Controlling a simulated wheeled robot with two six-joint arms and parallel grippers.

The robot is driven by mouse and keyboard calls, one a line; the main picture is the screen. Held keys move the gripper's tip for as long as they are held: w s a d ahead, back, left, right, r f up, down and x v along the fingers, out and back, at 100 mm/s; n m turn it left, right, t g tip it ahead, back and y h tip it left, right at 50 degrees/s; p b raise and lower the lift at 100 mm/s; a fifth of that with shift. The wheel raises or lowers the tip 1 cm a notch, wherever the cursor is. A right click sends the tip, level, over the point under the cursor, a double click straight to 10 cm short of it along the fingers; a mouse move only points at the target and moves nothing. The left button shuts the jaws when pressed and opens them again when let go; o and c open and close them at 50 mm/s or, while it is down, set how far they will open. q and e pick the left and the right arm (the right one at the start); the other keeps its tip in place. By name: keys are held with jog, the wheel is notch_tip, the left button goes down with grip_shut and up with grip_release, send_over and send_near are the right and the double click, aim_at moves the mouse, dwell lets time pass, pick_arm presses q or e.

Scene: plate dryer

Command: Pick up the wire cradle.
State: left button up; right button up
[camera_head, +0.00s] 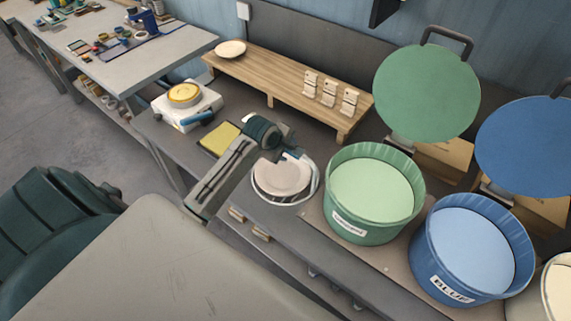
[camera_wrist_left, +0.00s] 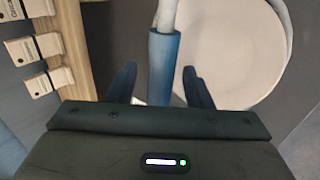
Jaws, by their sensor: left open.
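The wire cradle (camera_head: 315,184) stands on the bench, a pale frame around a round off-white disc (camera_head: 281,176). In the left wrist view its blue handle grip (camera_wrist_left: 163,66) lies between my two fingers, with the off-white disc (camera_wrist_left: 232,45) to the right. My left gripper (camera_head: 290,153) is at the cradle's upper edge, and it also shows in the left wrist view (camera_wrist_left: 160,86). It is open, with a gap on each side of the handle. The arm hides part of the cradle in the head view. My right gripper is not in view.
A green tub (camera_head: 338,214) stands close to the right of the cradle, with a blue tub (camera_head: 451,287) beyond. A yellow pad (camera_head: 220,139) and a white appliance (camera_head: 178,115) are to the left. A wooden shelf (camera_head: 265,74) with several labelled cards is behind.

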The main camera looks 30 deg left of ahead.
pick_arm(q)
grip_shut()
jog(key=shift+r, duration=0.15)
